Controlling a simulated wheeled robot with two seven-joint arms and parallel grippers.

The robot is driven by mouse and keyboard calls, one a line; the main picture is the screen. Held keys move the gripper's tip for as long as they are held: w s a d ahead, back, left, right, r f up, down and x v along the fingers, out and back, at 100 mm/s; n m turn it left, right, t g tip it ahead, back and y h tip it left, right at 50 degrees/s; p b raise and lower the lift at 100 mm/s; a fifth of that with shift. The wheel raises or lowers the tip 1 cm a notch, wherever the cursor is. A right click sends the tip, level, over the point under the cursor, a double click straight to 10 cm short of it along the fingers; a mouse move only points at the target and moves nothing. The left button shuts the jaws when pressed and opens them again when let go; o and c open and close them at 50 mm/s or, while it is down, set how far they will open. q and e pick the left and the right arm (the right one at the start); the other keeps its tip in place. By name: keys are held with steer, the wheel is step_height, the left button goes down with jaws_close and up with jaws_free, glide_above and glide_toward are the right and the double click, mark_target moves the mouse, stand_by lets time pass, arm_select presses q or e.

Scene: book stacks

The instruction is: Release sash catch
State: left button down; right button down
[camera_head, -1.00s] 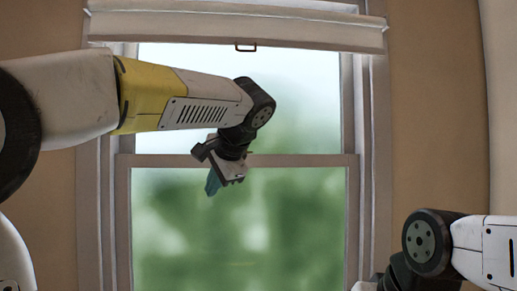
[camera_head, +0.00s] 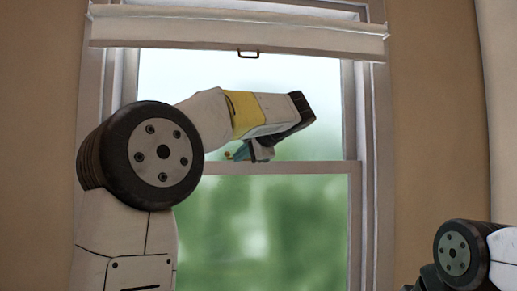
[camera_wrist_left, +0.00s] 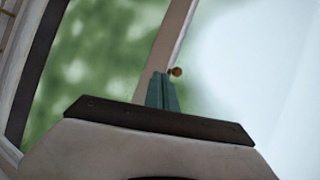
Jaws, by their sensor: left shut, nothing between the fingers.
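The sash catch shows as a small brass knob (camera_head: 228,155) at the window's meeting rail (camera_head: 300,167) in the head view. In the left wrist view the knob (camera_wrist_left: 176,71) sits at the edge of the rail, just beyond the fingertips. My left gripper (camera_head: 238,152) is at the rail with its teal fingers pointing left toward the knob. In the wrist view the fingers (camera_wrist_left: 162,90) are together and empty. I cannot tell whether they touch the knob. The rest of the catch is hidden or too small to make out.
The window frame (camera_head: 375,150) and tan walls (camera_head: 435,120) stand on both sides. My right arm shows at the lower right, its gripper out of frame.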

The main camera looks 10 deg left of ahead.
mark_target(228, 155)
arm_select(q)
steer(key=shift+w+a+r, duration=0.25)
steer(key=shift+w+a, duration=0.4)
steer(key=shift+w+a+r, duration=0.2)
steer(key=shift+w+a, duration=0.4)
steer(key=shift+w, duration=0.05)
steer(key=shift+a, duration=0.1)
steer(key=shift+w+a+m+t+h, duration=0.1)
steer(key=shift+a+m+t+h, duration=0.55)
steer(key=shift+m+h, duration=0.25)
steer(key=shift+w+a+m+h, duration=0.2)
steer(key=shift+w+m+h, duration=0.1)
steer(key=shift+w+h, duration=0.1)
steer(key=shift+t, duration=0.25)
steer(key=shift+s, duration=0.1)
